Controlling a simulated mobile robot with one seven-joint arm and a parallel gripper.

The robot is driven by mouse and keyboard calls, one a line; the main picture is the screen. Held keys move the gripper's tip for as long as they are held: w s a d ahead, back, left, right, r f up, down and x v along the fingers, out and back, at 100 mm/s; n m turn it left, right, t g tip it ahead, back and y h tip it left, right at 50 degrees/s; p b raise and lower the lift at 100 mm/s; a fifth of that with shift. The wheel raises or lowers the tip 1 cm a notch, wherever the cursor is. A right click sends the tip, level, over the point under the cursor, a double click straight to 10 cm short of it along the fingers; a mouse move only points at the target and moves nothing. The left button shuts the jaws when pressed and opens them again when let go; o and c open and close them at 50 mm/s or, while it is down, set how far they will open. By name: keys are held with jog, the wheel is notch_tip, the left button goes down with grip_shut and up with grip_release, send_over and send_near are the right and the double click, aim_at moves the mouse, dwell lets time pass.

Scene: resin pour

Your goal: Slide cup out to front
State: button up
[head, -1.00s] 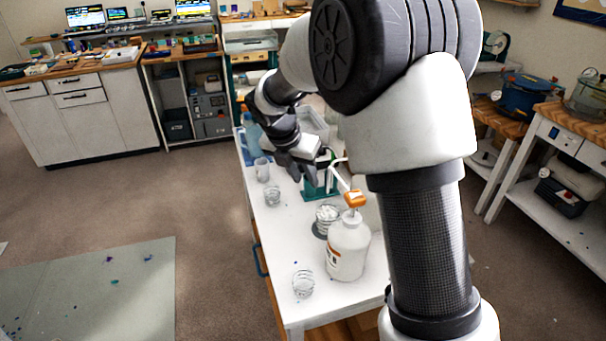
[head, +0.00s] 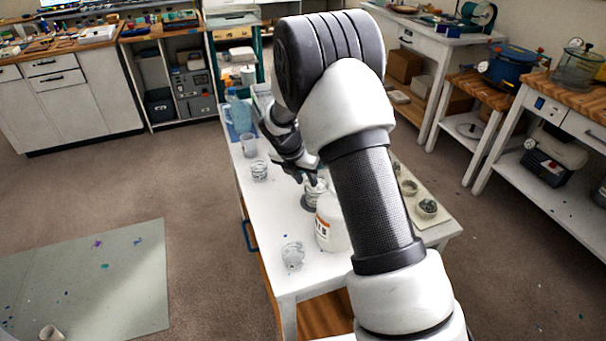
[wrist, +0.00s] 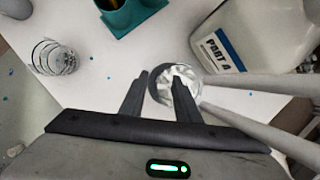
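A clear cup with whitish crumpled-looking contents (wrist: 181,82) stands on a dark round base on the white table. It also shows in the head view (head: 316,188), between my gripper and the orange-labelled jug. My gripper (wrist: 160,76) is open, with a gap between its two dark fingers. The right finger overlaps the near side of the cup in the wrist view; I cannot tell whether it touches. The left finger is left of the cup. In the head view my gripper (head: 308,172) is low, just behind the cup.
A white jug with an orange label (head: 326,228) stands in front of the cup. A teal holder (wrist: 128,14) and clear cups (wrist: 55,58) (head: 292,256) stand nearby.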

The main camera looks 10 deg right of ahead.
jog(key=shift+f, duration=0.1)
grip_shut()
